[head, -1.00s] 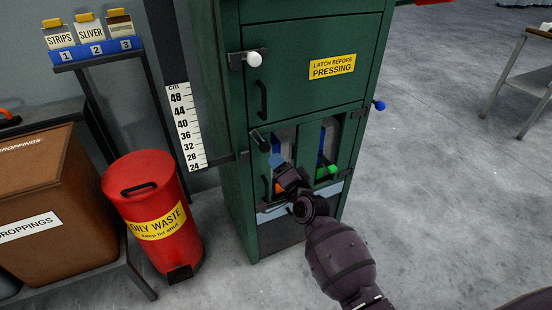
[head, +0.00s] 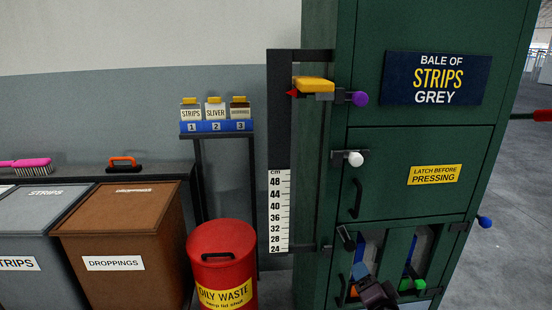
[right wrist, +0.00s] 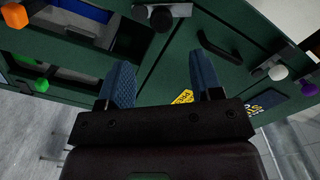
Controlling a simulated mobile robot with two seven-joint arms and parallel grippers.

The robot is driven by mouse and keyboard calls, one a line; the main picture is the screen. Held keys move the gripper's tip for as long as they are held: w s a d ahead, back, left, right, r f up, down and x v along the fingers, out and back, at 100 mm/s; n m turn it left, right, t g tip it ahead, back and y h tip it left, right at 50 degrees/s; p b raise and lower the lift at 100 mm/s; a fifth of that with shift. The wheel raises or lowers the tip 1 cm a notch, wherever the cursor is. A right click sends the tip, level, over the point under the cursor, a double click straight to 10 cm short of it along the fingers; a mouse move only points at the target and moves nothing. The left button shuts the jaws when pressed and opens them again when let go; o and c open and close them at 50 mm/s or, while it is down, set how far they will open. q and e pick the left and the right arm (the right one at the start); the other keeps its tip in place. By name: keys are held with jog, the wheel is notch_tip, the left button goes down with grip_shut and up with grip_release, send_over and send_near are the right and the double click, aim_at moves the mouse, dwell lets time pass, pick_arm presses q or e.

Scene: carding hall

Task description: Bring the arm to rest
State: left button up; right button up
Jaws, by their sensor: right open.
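My right gripper (head: 361,272) shows at the bottom of the head view, in front of the lower windows of the green press cabinet (head: 400,143). In the right wrist view its two blue fingers stand apart, and the space between them (right wrist: 162,84) is empty. The cabinet front and a black knob (right wrist: 161,18) show beyond the fingers; I cannot tell the exact gap. In the head view most of my right arm is cut off by the lower edge. My left gripper is not in view.
The cabinet carries a white knob (head: 355,159), a purple knob (head: 360,99) and a blue knob (head: 485,222) that sticks out on the right. A red waste bin (head: 222,265) and a brown droppings bin (head: 118,235) stand left. Open floor (head: 500,270) lies right.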

pick_arm(q)
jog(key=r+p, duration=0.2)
jog(key=p, duration=0.1)
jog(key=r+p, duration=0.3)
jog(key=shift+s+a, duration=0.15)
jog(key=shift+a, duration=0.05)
pick_arm(e)
jog(key=s+f+n+g, duration=0.2)
jog(key=s+n, duration=0.1)
jog(key=s, duration=0.9)
jog(key=s+d+f+n+g, duration=0.1)
jog(key=s+n, duration=0.3)
jog(key=s, duration=0.9)
jog(key=s+f+n+g+h, duration=0.1)
jog(key=s+f+n+g, duration=0.2)
jog(key=s, duration=0.9)
jog(key=shift+s+d+f+n+g, duration=0.25)
jog(key=shift+d+n+g, duration=0.1)
jog(key=shift+n, duration=0.35)
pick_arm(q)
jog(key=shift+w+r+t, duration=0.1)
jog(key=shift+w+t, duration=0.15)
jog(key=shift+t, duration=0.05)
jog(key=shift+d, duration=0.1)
